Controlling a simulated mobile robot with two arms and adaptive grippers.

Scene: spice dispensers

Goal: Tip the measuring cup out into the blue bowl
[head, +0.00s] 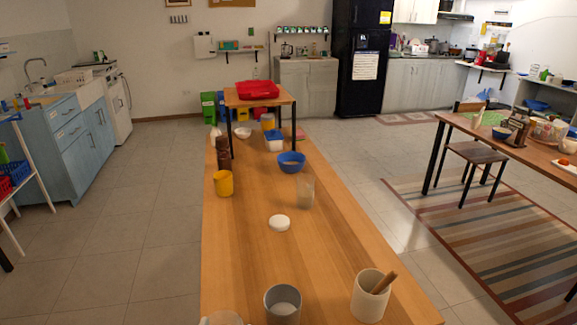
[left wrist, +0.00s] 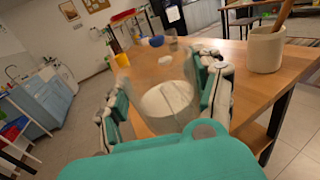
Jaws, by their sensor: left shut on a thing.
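The blue bowl (head: 291,163) stands on the long wooden table, toward its far end; it also shows small in the left wrist view (left wrist: 156,41). My left gripper (left wrist: 162,85) is shut on a clear measuring cup (left wrist: 140,78), with a finger on each side. A round white surface shows in or through the cup; I cannot tell which. A clear cup rim (head: 222,318), likely the held cup, shows at the bottom edge of the head view, far from the bowl. My right gripper is not in view.
A grey cup with white contents (head: 283,303) and a cream crock with a wooden stick (head: 371,295) stand at the near end. A white disc (head: 279,222), a clear container (head: 306,192) and a yellow cup (head: 223,183) stand farther along. The table's middle is mostly clear.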

